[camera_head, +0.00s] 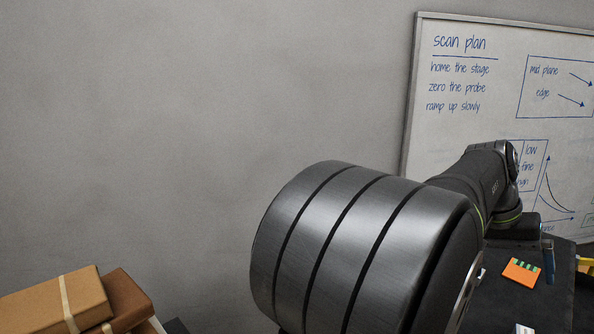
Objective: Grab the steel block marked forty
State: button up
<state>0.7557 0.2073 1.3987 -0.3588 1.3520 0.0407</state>
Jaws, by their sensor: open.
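I cannot make out a steel block marked forty in this view. My gripper (547,262) shows only in part at the right, below the end of my arm and over the dark table (500,302). Its jaws are open, and I see nothing held in them. My own arm fills the lower middle and hides much of the table.
An orange piece with green stripes (520,273) lies on the table beside my gripper. A yellow thing (586,265) is cut by the right edge. Brown boxes (55,305) stand at the lower left. A whiteboard (470,125) is behind.

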aim_at(525, 332)
jog(key=c, duration=0.6)
jog(key=shift+o, duration=0.2)
jog(key=d+f+n, duration=0.2)
jog(key=f+n, duration=0.2)
jog(key=n, duration=0.2)
jog(key=d+f+n+g, duration=0.1)
jog(key=d+f+n, duration=0.1)
jog(key=f+n, duration=0.2)
jog(key=d+f+n, duration=0.2)
jog(key=f+n, duration=0.2)
jog(key=n, duration=0.5)
jog(key=shift+s+d+n+y, duration=0.15)
jog(key=shift+d+n+y, duration=0.15)
jog(key=shift+n, duration=0.1)
jog(key=shift+s+a+x, duration=0.15)
jog(key=shift+s+x, duration=0.05)
jog(key=shift+x, duration=1.05)
jog(key=shift+s+a+x, duration=0.1)
jog(key=shift+s+x, duration=0.1)
jog(key=shift+x, duration=1.05)
